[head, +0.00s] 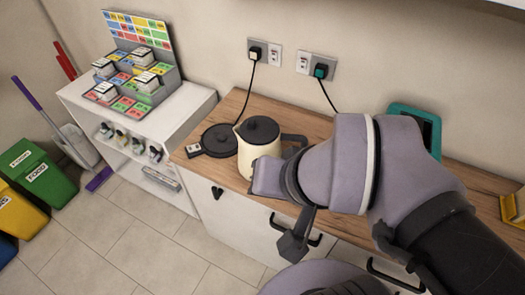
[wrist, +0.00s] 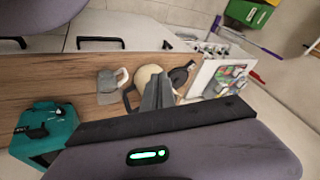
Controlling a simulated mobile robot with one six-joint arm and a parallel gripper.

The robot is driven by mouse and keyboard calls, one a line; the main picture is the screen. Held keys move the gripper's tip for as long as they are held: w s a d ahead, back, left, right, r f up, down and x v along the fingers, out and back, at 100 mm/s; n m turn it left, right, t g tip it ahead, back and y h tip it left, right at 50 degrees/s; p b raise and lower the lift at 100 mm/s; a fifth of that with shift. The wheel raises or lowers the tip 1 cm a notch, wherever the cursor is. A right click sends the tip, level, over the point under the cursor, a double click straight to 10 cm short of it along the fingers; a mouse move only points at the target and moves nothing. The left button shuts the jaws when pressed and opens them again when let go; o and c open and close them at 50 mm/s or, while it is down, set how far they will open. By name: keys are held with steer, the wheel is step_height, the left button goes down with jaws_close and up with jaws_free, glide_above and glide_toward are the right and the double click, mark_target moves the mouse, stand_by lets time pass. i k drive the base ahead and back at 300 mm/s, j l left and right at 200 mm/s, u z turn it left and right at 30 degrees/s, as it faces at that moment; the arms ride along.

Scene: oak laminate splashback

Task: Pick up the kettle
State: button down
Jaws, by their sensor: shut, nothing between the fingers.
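The kettle (head: 258,142) is cream with a black lid and a dark handle (head: 295,140) on its right. It stands upright on the wooden counter, its lower right partly hidden by my wrist in the head view. In the wrist view the kettle (wrist: 145,77) is partly covered by my fingers. My gripper (wrist: 158,90) is shut and empty, its fingers pointing toward the kettle. I cannot tell how near the fingertips are to it. The fingers are not clearly seen in the head view.
A black round plate (head: 219,139) lies left of the kettle. A grey object with a pale handle (wrist: 110,85) stands on the handle side. A teal appliance (head: 415,125) is at the wall. Two cords hang from the sockets (head: 264,52). A white shelf (head: 190,105) stands left.

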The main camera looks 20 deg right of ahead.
mark_target(247, 153)
steer(key=i+j+z, duration=0.1)
steer(key=j+z, duration=0.15)
steer(key=z, duration=0.2)
steer(key=j+z, duration=0.25)
steer(key=z, duration=0.2)
steer(key=j+z, duration=0.25)
steer(key=z, duration=0.2)
steer(key=j+z, duration=0.3)
steer(key=z, duration=0.15)
steer(key=j+z, duration=0.25)
steer(key=z, duration=0.2)
steer(key=k+j+z, duration=0.15)
steer(key=z, duration=0.3)
steer(key=k+j+z, duration=0.15)
steer(key=z, duration=0.3)
steer(key=j, duration=0.1)
